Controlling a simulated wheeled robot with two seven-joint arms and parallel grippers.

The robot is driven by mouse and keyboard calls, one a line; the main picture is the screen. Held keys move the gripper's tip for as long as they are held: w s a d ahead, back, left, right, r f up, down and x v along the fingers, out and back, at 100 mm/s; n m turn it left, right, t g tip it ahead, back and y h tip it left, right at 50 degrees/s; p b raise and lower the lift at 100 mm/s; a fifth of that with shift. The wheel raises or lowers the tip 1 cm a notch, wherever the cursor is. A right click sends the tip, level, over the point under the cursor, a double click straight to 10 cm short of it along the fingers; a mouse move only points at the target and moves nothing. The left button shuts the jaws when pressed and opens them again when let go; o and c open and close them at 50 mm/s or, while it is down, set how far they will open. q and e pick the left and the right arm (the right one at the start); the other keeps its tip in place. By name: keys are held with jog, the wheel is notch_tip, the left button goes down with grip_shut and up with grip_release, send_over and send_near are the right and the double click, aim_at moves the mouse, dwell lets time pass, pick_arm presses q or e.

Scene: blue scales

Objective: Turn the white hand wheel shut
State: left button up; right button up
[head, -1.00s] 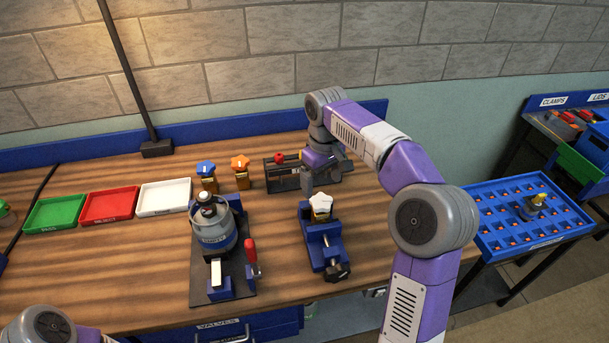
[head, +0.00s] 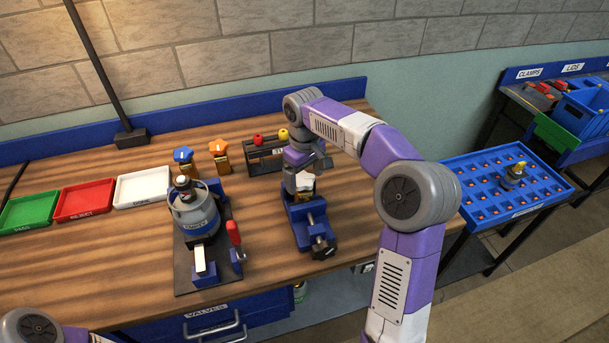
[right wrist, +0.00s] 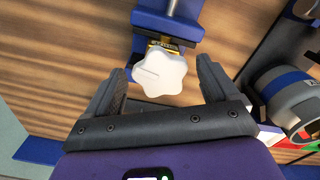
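The white hand wheel (right wrist: 161,73) is a lobed knob on a brass-coloured valve held in a blue vise (head: 312,228). In the head view the wheel (head: 306,193) is partly hidden under my right gripper (head: 302,178). In the right wrist view my right gripper (right wrist: 161,68) is open, with one finger on each side of the wheel. Gaps show between the fingers and the wheel, and I see no contact. My left gripper is out of view; only part of my left arm shows at the bottom left.
A grey gas canister (head: 193,212) stands on a dark clamp stand left of the vise. Orange (head: 219,152) and blue (head: 184,158) knobbed valves and a small rack (head: 265,152) stand behind. Green, red and white trays lie at left. A blue holed tray (head: 500,190) is at right.

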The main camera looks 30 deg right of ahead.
jog(key=c, duration=1)
jog(key=shift+m, duration=0.3)
jog(key=m+p, duration=0.2)
jog(key=shift+a+r+m, duration=0.1)
jog(key=shift+r+m, duration=0.05)
jog(key=shift+m, duration=0.15)
jog(key=m+p, duration=0.2)
jog(key=m, duration=0.2)
jog(key=shift+m+p, duration=0.3)
jog(key=m+p, duration=0.2)
jog(key=m, duration=0.2)
jog(key=shift+w+a, duration=0.1)
jog(key=shift+m+p, duration=0.6)
jog(key=shift+m, duration=1.4)
